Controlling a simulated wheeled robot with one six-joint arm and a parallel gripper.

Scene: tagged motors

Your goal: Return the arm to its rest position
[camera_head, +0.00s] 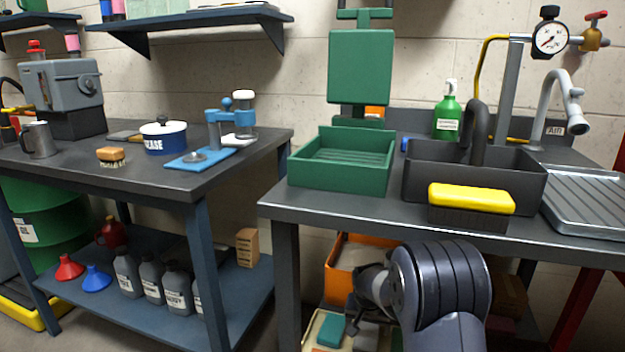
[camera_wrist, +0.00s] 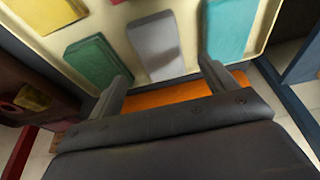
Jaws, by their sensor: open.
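My gripper (camera_wrist: 163,74) is open in the wrist view, its two fingers apart with nothing held between them. Past the fingers is a cream tray (camera_wrist: 186,8) with a grey block (camera_wrist: 155,42), a green block (camera_wrist: 92,60), a teal block (camera_wrist: 226,28) and a yellow piece (camera_wrist: 46,12). The grey block lies beyond the gap between the fingers; I cannot tell the distance. In the head view my arm bends down in front of the right bench, and my gripper (camera_head: 350,328) is low beside the tray (camera_head: 312,322), partly hidden by my wrist.
The right bench (camera_head: 380,210) has a green bin (camera_head: 340,172), a dark sink (camera_head: 425,180) and a yellow sponge (camera_head: 472,198) above my arm. An orange bin (camera_head: 335,285) sits under it. The left bench (camera_head: 190,190) holds a blue pot (camera_head: 165,140) and tools.

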